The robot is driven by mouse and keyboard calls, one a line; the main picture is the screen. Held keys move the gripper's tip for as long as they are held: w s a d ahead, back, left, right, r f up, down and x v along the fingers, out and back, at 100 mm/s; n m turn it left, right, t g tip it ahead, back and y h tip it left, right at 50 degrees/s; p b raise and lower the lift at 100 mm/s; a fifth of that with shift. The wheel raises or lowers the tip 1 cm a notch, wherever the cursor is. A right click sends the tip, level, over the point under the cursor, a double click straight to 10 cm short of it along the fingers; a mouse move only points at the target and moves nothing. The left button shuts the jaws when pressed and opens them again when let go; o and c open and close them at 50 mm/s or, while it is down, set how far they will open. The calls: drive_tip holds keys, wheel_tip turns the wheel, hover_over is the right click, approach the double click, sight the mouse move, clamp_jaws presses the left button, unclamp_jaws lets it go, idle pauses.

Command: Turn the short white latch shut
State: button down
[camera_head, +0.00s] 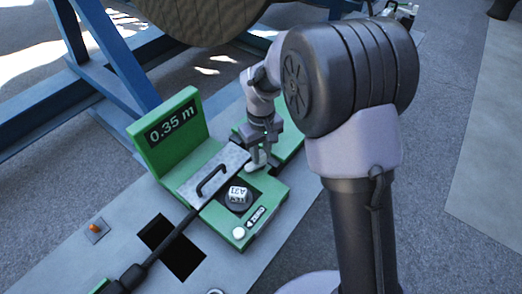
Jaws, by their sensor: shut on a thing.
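The green measuring unit (265,217) sits on a grey plate, with an upright display reading "0.35 m" (171,125). A hinged metal cover with a black handle (212,178) lies over the cable on it. My gripper (257,160) points down at the cover's right end, shut on a small white piece (253,167) that looks like the short white latch. The fingers hide most of the latch, so I cannot tell its angle.
A white marked knob (238,194) and a round white button by "ZERO" (239,233) are on the unit's near side. A black cable (168,243) runs to the lower left past dark square openings (184,262). A blue frame (110,60) and large reel stand behind.

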sight(261, 152)
drive_tip(key=m, duration=0.3)
drive_tip(key=shift+m+p, duration=0.3)
drive_tip(key=shift+m, duration=0.1)
drive_tip(key=m, duration=0.3)
drive_tip(key=shift+m, duration=0.3)
drive_tip(key=m, duration=0.6)
drive_tip(key=shift+m, duration=0.4)
drive_tip(key=c, duration=1.2)
unclamp_jaws()
drive_tip(key=shift+o, duration=0.2)
wheel_tip(261, 152, up, 18)
drive_tip(key=p, duration=0.6)
drive_tip(key=shift+f+p, duration=0.25)
drive_tip(key=shift+p, duration=0.1)
